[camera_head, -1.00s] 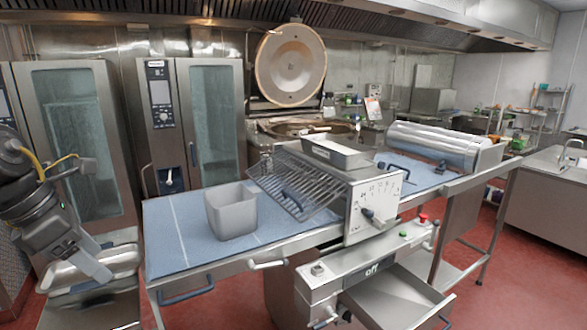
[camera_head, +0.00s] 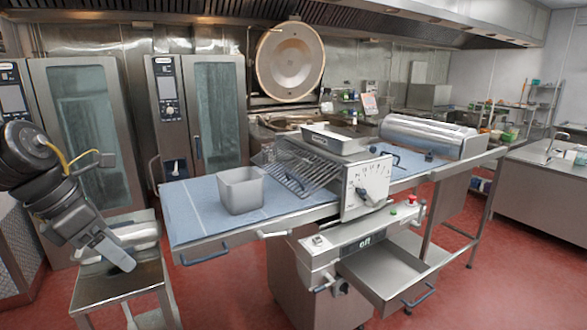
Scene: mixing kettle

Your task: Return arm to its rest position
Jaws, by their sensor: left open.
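My left arm comes in from the left edge. Its gripper (camera_head: 118,258) hangs open and empty, fingers pointing down and to the right, over or in front of a low metal stand. It is left of the blue worktop and apart from it. My right arm does not show. The mixing kettle (camera_head: 285,122) stands behind the worktop with its round lid (camera_head: 290,62) raised.
A grey metal container (camera_head: 241,190) stands on the blue worktop (camera_head: 190,215). A slicer-like machine with a dial (camera_head: 366,187) stands to its right, above an open drawer (camera_head: 388,268). A low metal stand (camera_head: 120,284) is under my left gripper. Red floor (camera_head: 225,290) is clear between.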

